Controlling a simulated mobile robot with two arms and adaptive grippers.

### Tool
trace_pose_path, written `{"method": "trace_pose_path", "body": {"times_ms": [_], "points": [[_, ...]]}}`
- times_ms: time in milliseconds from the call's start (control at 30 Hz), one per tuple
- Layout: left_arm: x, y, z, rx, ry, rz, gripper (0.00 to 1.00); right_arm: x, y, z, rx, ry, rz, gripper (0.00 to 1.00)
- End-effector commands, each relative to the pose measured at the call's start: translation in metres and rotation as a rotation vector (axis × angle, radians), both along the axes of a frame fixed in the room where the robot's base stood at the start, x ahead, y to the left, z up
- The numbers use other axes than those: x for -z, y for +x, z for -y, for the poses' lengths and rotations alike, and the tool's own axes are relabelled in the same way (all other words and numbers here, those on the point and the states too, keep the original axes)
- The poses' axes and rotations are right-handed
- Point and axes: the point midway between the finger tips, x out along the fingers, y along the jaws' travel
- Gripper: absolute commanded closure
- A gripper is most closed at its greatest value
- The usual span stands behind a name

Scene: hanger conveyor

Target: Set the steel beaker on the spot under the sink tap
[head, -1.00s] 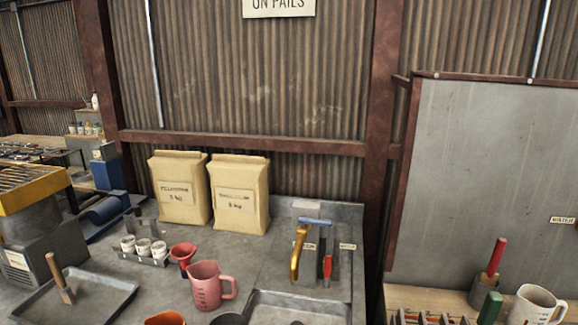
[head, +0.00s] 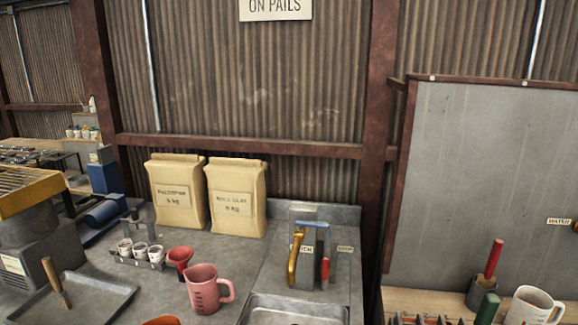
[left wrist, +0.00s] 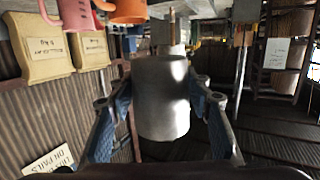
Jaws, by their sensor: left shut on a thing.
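In the left wrist view, my left gripper (left wrist: 162,98) is shut on a plain grey steel beaker (left wrist: 162,110), with one blue-grey finger on each side of it. The sink (head: 295,300) is at the bottom centre of the head view, its basin cut off by the lower edge. The tap (head: 294,258), with a brass spout and blue and red parts, stands at its back. The spot under the tap cannot be made out. Neither gripper nor the beaker shows in the head view now. My right gripper is in no view.
On the counter left of the sink stand a pink jug (head: 206,290), a red funnel (head: 180,262), a rack of small white cups (head: 140,252) and a tray (head: 75,300). Two paper sacks (head: 237,198) stand behind. An orange vessel (head: 162,321) shows at the bottom edge.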

Motion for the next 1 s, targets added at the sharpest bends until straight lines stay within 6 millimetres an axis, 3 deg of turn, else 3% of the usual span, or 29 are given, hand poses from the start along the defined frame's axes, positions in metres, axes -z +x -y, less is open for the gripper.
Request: {"method": "trace_pose_path", "body": {"times_ms": [533, 1000], "points": [[-0.0019, 0.0021, -0.0009, 0.355, 0.004, 0.010, 0.85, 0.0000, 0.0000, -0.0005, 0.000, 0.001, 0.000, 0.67], [-0.0018, 0.0038, 0.0012, 0.402, 0.005, -0.001, 0.85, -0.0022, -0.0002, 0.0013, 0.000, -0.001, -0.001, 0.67]]}}
